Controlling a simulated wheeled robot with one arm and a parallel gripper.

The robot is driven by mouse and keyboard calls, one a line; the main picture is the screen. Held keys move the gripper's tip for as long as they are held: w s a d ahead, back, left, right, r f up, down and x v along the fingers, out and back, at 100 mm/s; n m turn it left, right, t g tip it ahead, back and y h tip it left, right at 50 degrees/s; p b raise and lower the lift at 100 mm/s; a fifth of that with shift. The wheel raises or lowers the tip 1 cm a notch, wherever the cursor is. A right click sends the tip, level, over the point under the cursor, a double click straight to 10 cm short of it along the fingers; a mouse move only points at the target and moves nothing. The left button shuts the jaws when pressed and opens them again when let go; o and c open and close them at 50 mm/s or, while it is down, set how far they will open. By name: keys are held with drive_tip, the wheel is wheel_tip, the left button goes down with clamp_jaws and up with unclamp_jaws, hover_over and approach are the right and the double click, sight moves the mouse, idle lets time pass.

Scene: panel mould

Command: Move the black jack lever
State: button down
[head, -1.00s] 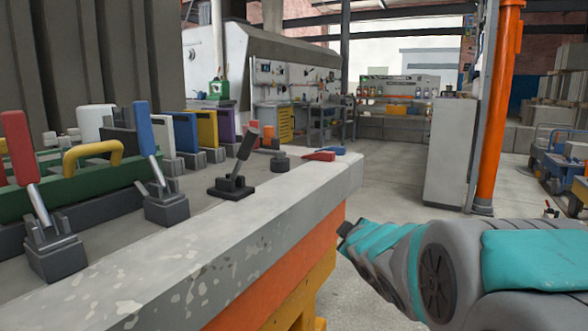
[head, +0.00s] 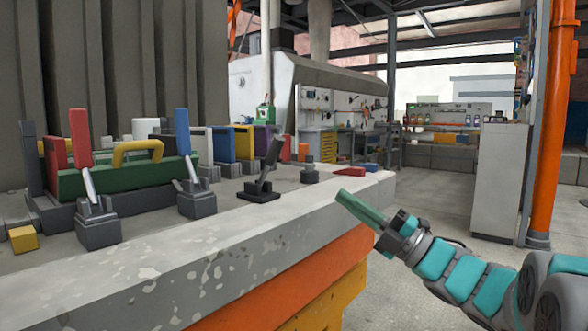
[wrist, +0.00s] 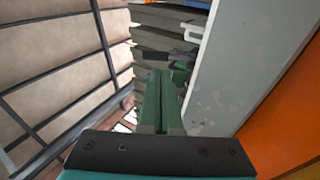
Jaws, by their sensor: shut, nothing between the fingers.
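The black jack lever (head: 273,152) stands tilted to the right on its dark base, on top of the concrete slab (head: 240,248). A red lever (head: 82,140) and a blue lever (head: 184,145) stand on grey bases to its left. My gripper (head: 342,196), with green fingers, is shut and empty. It is to the right of the black lever and apart from it, near the slab's right end. In the wrist view my gripper (wrist: 158,76) shows as two green fingers side by side. Small dark shapes lie beyond the tips there; I cannot tell which is the lever.
A red wedge (head: 350,171) and a small blue block (head: 371,167) lie at the slab's far right end. A dark knob (head: 309,171) stands right of the lever. A yellow cube (head: 23,239) is at far left. Open floor lies beyond the slab.

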drive_tip(key=s+n+g+y, duration=0.1)
drive_tip(key=g, duration=0.1)
approach(269, 162)
drive_tip(key=a+r, duration=0.1)
drive_tip(key=w+a+r, duration=0.1)
drive_tip(key=r, duration=0.1)
drive_tip(key=w+a+r, duration=0.1)
drive_tip(key=shift+w+a+r, duration=0.25)
drive_tip(key=shift+a+r, duration=0.1)
drive_tip(key=shift+r, duration=0.05)
idle(0.4)
